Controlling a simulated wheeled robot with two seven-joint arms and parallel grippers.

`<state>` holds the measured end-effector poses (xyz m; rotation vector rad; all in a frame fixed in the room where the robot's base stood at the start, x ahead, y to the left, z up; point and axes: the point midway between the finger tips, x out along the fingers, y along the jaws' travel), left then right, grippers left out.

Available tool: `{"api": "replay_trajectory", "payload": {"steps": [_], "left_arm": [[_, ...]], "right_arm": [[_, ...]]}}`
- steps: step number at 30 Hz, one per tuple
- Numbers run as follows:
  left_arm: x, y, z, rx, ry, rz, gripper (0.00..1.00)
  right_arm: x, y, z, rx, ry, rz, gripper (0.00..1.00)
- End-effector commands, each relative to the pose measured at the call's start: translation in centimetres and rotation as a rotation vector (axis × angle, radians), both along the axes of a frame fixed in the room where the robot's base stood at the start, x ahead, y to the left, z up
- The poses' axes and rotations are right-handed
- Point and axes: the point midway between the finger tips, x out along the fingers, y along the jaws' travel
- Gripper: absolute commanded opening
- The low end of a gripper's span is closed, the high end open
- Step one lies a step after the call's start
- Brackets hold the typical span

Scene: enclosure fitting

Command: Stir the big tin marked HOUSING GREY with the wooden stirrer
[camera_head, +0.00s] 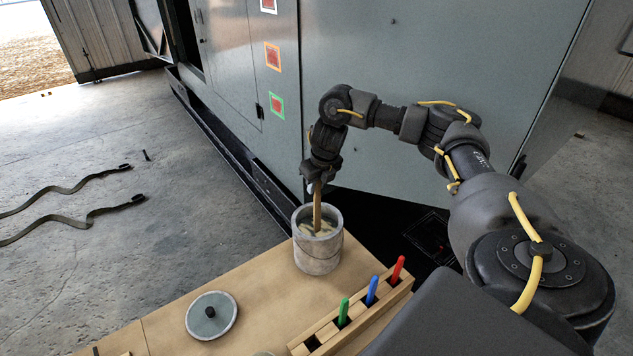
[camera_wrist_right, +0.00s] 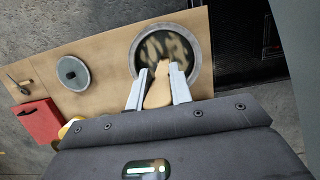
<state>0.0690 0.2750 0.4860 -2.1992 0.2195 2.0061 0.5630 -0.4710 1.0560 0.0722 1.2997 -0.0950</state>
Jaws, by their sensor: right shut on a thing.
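The big tin (camera_head: 318,258) stands open near the far end of the wooden bench, with streaky grey and pale paint inside. No marking is readable on it from here. The wooden stirrer (camera_head: 317,208) stands nearly upright with its lower end in the tin. My right gripper (camera_head: 315,185) is shut on the top of the stirrer above the tin. In the right wrist view the fingers (camera_wrist_right: 158,88) hold the stirrer (camera_wrist_right: 158,92) from both sides over the tin (camera_wrist_right: 205,62). The round lid (camera_head: 211,315) lies flat on the bench. My left gripper does not show.
A wooden rack (camera_head: 362,318) with green, blue and red-handled tools stands right of the lid. A large grey enclosure (camera_head: 400,55) rises behind the tin. Straps (camera_head: 75,190) lie on the floor. A red box (camera_wrist_right: 40,121) shows in the wrist view.

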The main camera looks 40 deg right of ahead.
Motion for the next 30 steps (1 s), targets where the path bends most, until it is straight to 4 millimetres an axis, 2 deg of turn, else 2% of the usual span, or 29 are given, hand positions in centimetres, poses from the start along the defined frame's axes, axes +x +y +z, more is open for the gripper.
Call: {"api": "replay_trajectory", "payload": {"steps": [1,9,30], "left_arm": [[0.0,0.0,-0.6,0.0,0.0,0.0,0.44],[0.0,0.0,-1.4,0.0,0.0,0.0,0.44],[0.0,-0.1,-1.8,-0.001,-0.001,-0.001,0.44]], "right_arm": [[0.0,0.0,-0.7,0.0,0.0,0.0,0.0],[0.0,0.0,-2.1,0.0,0.0,0.0,0.0],[0.0,-0.5,-2.5,0.0,0.0,-0.002,0.0]]}}
